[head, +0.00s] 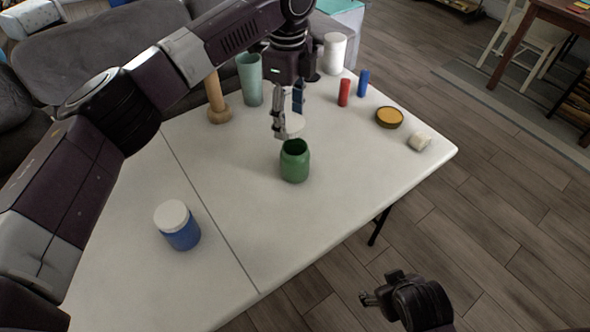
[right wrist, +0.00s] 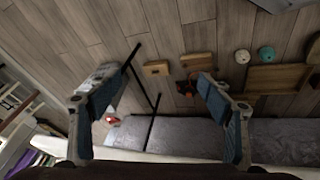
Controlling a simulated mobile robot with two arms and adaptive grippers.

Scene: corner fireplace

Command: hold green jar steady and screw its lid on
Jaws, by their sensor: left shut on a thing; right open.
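The open green jar (head: 295,163) stands upright on the white table, its dark mouth facing up. My left gripper (head: 288,118) is just above and behind the jar, pointing down. It is shut on a white lid (head: 293,126), which sits over the jar's far rim; I cannot tell whether they touch. My right gripper (head: 378,288) is open and empty, off the table's near right edge, away from the jar. In the right wrist view, its two fingers (right wrist: 160,85) are spread with nothing between them.
On the white table (head: 240,185) are a blue jar with white lid (head: 178,226), a teal cup (head: 250,80), a wooden piece (head: 216,102), a white canister (head: 334,54), red (head: 344,92) and blue (head: 363,83) cylinders, an orange-topped tin (head: 389,117) and a cream cylinder (head: 419,141).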

